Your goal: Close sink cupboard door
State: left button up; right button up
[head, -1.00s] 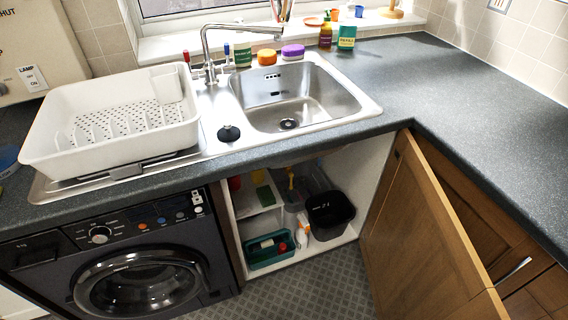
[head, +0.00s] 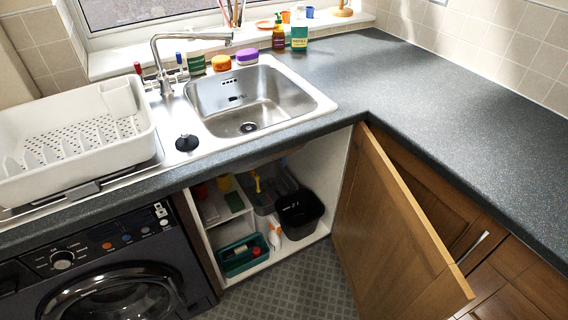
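The sink cupboard door (head: 390,236) is a wooden panel below the worktop, right of the sink. It stands wide open, hinged at the right side of the cupboard opening, its free edge swung out toward me at the lower right. The open sink cupboard (head: 325,180) has white walls. Inside are a black bin (head: 298,212), a teal caddy (head: 243,254), a white spray bottle (head: 275,236) and a small white shelf (head: 226,207). Neither of my grippers shows in the head view.
A dark washing machine (head: 110,262) stands left of the cupboard. More wooden cupboard fronts (head: 508,262) with a metal handle are behind the door at right. The worktop (head: 440,95) overhangs above. Patterned floor (head: 300,284) is clear in front of the opening.

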aim_at(395, 265)
jog(key=k+z, duration=0.25)
jog(key=z, duration=0.2)
jog(key=k+z, duration=0.25)
jog(key=z, duration=0.15)
